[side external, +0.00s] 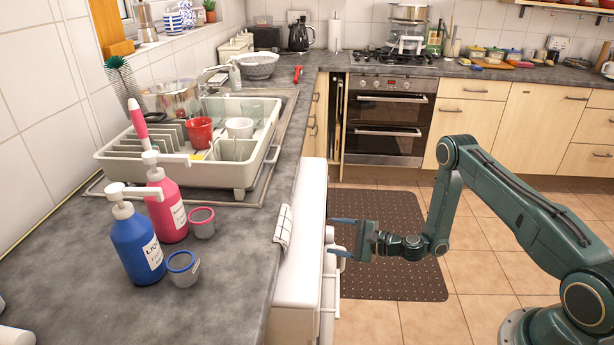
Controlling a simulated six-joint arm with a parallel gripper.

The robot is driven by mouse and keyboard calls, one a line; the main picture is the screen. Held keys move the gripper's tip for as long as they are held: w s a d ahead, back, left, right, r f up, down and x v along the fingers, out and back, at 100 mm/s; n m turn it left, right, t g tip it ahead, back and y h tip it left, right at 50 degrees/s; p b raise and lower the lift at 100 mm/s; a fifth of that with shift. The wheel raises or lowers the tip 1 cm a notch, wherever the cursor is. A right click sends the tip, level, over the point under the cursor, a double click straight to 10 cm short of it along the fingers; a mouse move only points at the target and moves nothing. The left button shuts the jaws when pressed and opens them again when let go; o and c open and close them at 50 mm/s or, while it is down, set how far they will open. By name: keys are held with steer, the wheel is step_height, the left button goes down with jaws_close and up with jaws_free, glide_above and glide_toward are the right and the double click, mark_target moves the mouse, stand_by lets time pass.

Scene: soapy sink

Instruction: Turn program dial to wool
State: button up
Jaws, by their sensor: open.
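A white washing machine (300,250) stands under the worktop, seen almost edge-on. A small pale knob (330,234), which looks like the program dial, sticks out from its front near the top. My gripper (333,237) is level with this knob and points left at the machine front. Its two blue-grey fingers are apart, one above and one below the knob in the picture. I cannot tell whether they touch it. The dial's markings and the wool setting are hidden from this side.
A dark worktop (215,285) above the machine carries a blue pump bottle (137,247), a pink pump bottle (168,212), two small cups and a folded cloth (284,226). A dish rack (240,174) sits by the sink. A dark mat (395,290) lies on the open tiled floor.

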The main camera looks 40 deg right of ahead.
step_height(320, 180, up, 20)
stand_by(1.3)
steer(key=shift+d+f, duration=0.1)
steer(key=s+d+f+m+g+y, duration=0.2)
steer(key=s+d+f, duration=0.25)
steer(key=f, duration=0.25)
steer(key=s+d+f+m+g+y, duration=0.1)
steer(key=s+d+f+m+g, duration=0.15)
steer(key=s+d+f, duration=0.35)
steer(key=shift+n, duration=0.35)
steer(key=shift+d+x, duration=0.25)
steer(key=shift+x, duration=7.95)
steer(key=shift+w, duration=0.2)
steer(key=c, duration=1)
